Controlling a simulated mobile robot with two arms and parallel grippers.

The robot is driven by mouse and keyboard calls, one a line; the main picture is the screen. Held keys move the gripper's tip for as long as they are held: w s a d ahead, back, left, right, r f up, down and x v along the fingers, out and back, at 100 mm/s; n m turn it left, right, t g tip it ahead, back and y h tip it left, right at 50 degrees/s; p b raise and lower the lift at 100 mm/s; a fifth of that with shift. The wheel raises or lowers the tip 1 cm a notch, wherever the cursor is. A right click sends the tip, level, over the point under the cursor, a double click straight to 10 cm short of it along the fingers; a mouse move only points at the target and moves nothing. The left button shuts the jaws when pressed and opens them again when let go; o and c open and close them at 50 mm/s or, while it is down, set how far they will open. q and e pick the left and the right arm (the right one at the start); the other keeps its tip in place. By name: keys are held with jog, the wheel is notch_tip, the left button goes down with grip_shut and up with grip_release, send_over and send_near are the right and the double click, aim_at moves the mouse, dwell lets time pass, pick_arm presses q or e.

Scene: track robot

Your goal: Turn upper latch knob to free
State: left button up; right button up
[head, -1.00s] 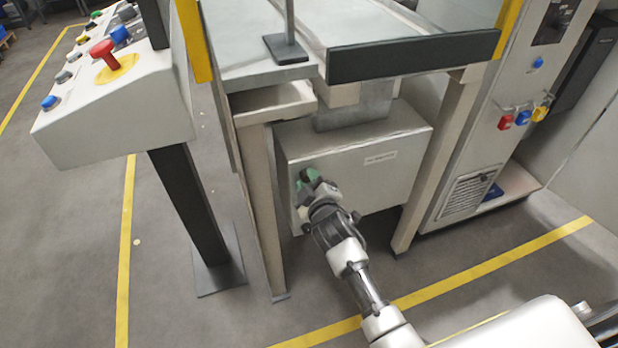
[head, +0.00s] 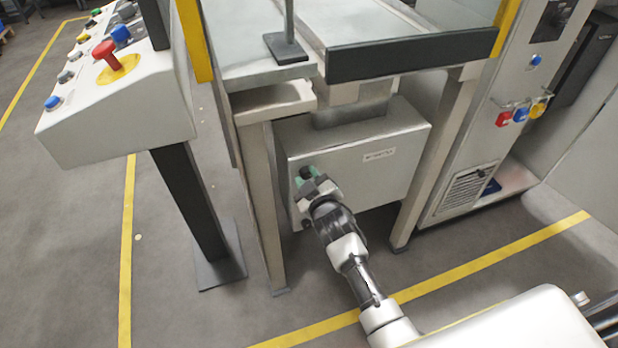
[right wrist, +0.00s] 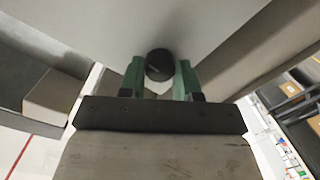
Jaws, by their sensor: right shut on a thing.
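The upper latch knob (right wrist: 159,64) is dark and round, on the front of a light grey box (head: 375,180). In the right wrist view my right gripper (right wrist: 159,76) has its green fingers on either side of the knob, shut on it. In the head view the right gripper (head: 305,180) is at the box's upper left corner and largely hides the knob. A small dark lower knob (head: 305,224) shows below, near the box's lower left corner. The knob's turn angle cannot be read. My left gripper is not in view.
The box hangs under a machine table between two beige legs (head: 265,205). A control console (head: 120,115) with a red button stands at the left. A cabinet (head: 490,130) with coloured padlocks stands at the right. The floor in front is clear.

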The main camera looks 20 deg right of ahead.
jog(key=o, duration=0.9)
jog(key=shift+o, duration=0.2)
jog(key=shift+s, duration=0.1)
jog(key=shift+s, duration=0.35)
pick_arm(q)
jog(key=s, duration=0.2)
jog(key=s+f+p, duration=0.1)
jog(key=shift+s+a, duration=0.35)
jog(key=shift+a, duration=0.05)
pick_arm(e)
jog(key=s, duration=1)
jog(key=shift+d+r, duration=0.2)
jog(key=shift+r, duration=0.25)
jog(key=shift+w, duration=0.1)
